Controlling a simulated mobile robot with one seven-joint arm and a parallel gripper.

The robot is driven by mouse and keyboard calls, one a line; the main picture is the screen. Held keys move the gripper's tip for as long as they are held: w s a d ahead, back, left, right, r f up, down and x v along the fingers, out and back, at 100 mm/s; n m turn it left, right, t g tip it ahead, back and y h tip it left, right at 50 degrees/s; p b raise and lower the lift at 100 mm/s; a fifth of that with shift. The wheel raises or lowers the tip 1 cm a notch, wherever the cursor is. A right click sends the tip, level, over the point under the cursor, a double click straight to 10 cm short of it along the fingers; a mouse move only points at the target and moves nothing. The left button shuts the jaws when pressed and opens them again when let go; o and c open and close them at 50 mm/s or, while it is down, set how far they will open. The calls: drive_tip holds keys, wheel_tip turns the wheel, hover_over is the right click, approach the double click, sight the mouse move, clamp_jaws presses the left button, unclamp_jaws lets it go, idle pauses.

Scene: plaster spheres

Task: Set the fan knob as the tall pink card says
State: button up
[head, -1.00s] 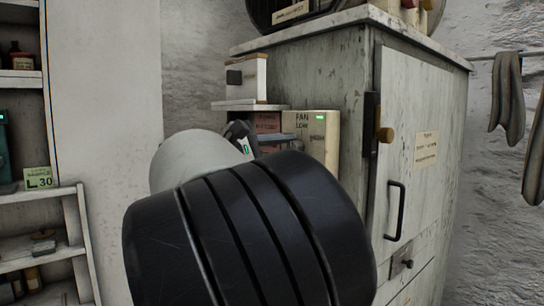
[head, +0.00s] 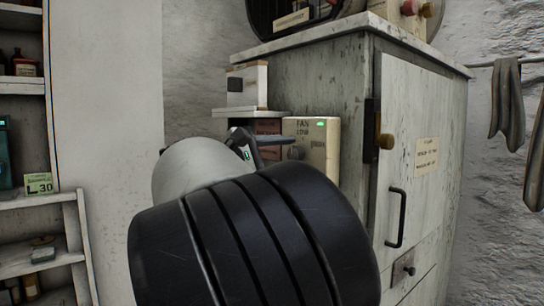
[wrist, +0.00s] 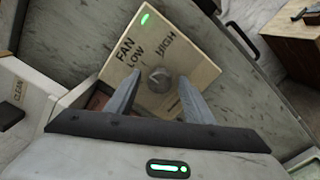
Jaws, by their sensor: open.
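The fan box (head: 326,150) is cream, with a green light and the words FAN and LOW on its face. In the wrist view, the fan box (wrist: 195,62) also shows the word HIGH, on the right. Its round grey fan knob (wrist: 159,78) sits mid-face; I cannot tell its exact pointer setting. My gripper (wrist: 160,84) is open, its two fingers on either side of the knob in the picture; contact is not clear. In the head view, my gripper (head: 285,139) reaches the box's front, partly hidden by my arm. I cannot make out a tall pink card.
A grey cabinet (head: 405,75) with a handle and a paper label stands right of the fan box. A reddish box (head: 268,127) is partly hidden beside it. Shelves (head: 30,205) with a green card stand at the left.

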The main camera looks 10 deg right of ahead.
drive_tip(key=shift+a, duration=0.15)
drive_tip(key=p+v, duration=0.1)
drive_tip(key=v, duration=1.6)
drive_tip(key=shift+s, duration=0.1)
